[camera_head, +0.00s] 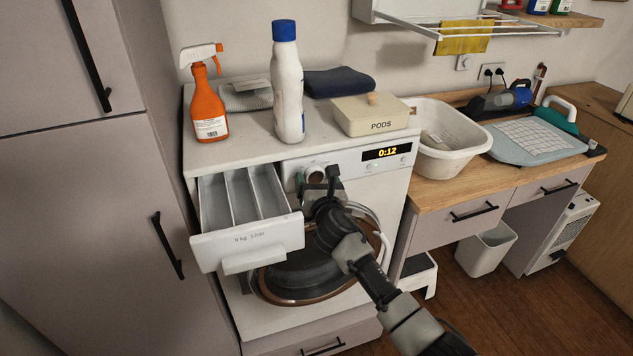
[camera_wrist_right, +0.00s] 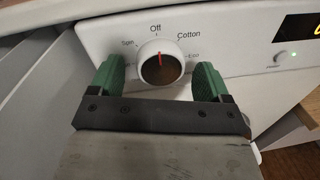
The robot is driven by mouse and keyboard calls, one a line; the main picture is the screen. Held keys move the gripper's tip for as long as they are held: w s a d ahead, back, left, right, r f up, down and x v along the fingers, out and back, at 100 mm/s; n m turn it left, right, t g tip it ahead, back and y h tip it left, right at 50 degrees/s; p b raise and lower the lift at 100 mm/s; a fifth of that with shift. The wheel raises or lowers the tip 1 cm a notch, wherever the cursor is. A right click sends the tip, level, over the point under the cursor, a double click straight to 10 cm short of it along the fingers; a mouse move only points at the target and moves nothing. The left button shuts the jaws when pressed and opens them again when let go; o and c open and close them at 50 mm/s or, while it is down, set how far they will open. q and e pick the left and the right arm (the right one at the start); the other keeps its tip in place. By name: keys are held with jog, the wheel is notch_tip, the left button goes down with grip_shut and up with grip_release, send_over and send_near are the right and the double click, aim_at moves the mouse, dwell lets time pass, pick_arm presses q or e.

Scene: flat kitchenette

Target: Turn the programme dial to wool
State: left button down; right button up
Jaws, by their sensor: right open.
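The programme dial (camera_wrist_right: 161,63) is a round knob on the washing machine's front panel, with a white rim, a brown face and a red pointer mark. The mark points up at "Off". "Spin" is printed to its left, "Cotton" and "Eco" to its right; lower labels are hidden. In the head view the dial (camera_head: 316,173) is partly covered by my right gripper (camera_head: 318,181). In the wrist view the right gripper's (camera_wrist_right: 160,80) green fingers are open on both sides of the dial, with small gaps. My left gripper is not in view.
The detergent drawer (camera_head: 246,242) is pulled out left of the dial. The display (camera_head: 386,151) reads 0:12. A white bottle (camera_head: 288,90), an orange spray bottle (camera_head: 205,100) and a pods box (camera_head: 371,115) stand on the washing machine's top. A white basin (camera_head: 438,160) is to the right.

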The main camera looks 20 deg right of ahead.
jog(key=c, duration=0.9)
